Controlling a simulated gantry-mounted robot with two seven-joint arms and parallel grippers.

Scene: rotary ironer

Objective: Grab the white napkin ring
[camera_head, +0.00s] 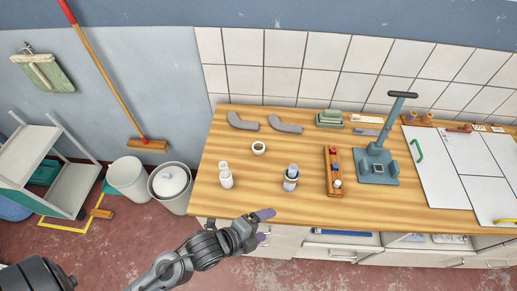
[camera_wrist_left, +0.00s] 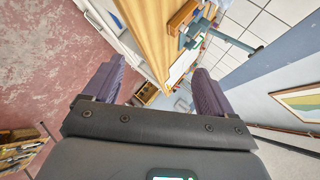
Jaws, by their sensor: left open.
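The white napkin ring (camera_head: 258,148) lies on the wooden worktop (camera_head: 222,145), in the left part of it, with its dark opening facing up. My left gripper (camera_head: 265,226) is at the front edge of the worktop, nearer to the camera than the ring and well apart from it. Its two purple-grey fingers are spread with nothing between them. The left wrist view shows the same open gripper (camera_wrist_left: 158,82), pointing along the worktop edge; I cannot make out the ring there. My right gripper is not in view.
Two grey curved pieces (camera_head: 284,125) lie behind. A wooden block with knobs (camera_head: 333,172) and a blue-grey press (camera_head: 378,166) stand farther right. Drawers (camera_head: 330,252) are below.

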